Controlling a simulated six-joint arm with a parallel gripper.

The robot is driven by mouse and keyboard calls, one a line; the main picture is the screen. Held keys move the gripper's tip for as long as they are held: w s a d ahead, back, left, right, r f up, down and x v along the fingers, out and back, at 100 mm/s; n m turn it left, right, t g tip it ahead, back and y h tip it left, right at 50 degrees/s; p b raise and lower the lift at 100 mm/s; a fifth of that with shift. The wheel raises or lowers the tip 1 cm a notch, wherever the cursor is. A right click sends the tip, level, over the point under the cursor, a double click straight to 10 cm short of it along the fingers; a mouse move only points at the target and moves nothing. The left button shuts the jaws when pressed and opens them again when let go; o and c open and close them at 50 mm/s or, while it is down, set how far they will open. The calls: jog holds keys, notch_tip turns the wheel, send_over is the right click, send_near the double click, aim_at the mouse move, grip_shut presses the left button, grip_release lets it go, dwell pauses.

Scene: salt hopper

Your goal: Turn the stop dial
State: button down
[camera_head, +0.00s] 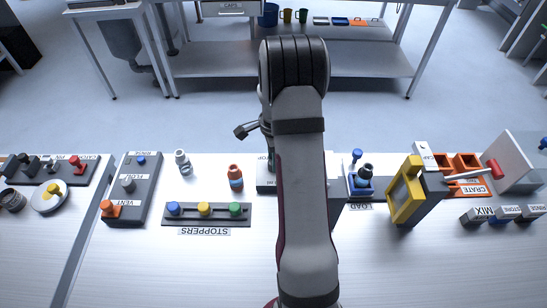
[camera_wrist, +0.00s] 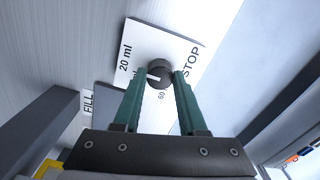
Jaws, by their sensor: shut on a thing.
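The stop dial (camera_wrist: 159,68) is a dark round knob with a white pointer mark, on a white plate (camera_wrist: 160,38) lettered "20 ml", "60" and "STOP". Another "ml" label is partly hidden. In the wrist view the white mark points left, away from the word STOP. My gripper (camera_wrist: 160,76) has its two green fingers on either side of the dial, shut on it. In the head view my arm hides the dial and the fingertips.
A yellow-framed dark box (camera_head: 407,192) stands to the right. The bench front is clear.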

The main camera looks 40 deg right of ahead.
jog(key=shift+c, duration=2.3)
grip_release()
notch_tip(320, 180, up, 16)
jog(key=shift+f, duration=0.1)
jog(key=s+a+r+n, duration=0.2)
jog(key=s+a+n, duration=0.15)
jog(key=a, duration=0.35)
jog(key=s+a+r+n+y, duration=0.15)
jog(key=a+n, duration=0.25)
jog(key=a, duration=0.4)
jog(key=s+a+r+n+h, duration=0.1)
jog(key=s+a+n, duration=0.2)
jog(key=a, duration=0.4)
jog(key=s+a+f+n+y, duration=0.1)
jog(key=s+a+f+n, duration=0.2)
jog(key=s+a+n, duration=0.5)
jog(key=s, duration=0.3)
jog(key=shift+s+a, duration=0.15)
jog(key=shift+s, duration=0.25)
